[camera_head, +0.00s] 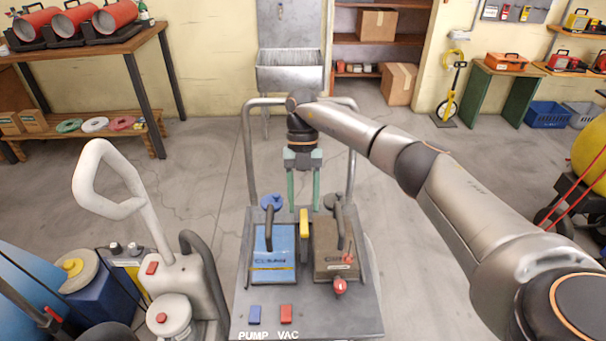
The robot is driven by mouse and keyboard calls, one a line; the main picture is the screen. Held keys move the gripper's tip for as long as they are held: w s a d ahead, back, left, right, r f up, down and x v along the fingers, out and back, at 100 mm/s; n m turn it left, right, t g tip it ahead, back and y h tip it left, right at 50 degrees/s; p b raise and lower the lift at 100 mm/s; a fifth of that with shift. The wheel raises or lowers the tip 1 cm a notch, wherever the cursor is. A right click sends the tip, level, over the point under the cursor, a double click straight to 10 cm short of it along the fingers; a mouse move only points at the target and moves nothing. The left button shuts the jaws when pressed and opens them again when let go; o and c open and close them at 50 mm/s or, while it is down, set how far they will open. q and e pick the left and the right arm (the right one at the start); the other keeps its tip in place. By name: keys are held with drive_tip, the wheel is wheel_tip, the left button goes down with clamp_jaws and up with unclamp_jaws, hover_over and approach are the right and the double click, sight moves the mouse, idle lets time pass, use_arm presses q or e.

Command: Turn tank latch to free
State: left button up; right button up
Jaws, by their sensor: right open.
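A grey cart (308,318) labelled PUMP and VAC stands in the middle. It carries a blue box (273,258) on the left and a brown tank-like box (330,262) on the right. A yellow upright piece (304,224), perhaps the tank latch, stands between them near their far edges. My right gripper (304,208) points down with its green fingers apart and nothing seen between them. Its fingertips appear just above and behind the yellow piece; I cannot tell if they touch it. A red knob (340,287) sits at the brown box's front. My left gripper is out of view.
The cart's tall metal handle frame (249,165) rises on both sides of my right gripper. A blue button (254,315) and a red button (286,314) are at the cart's front. A pale machine with a loop handle (100,205) stands close on the left. Floor behind the cart is clear.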

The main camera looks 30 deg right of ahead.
drive_tip(key=v, duration=1)
drive_tip(key=shift+w+r, duration=0.1)
idle(0.3)
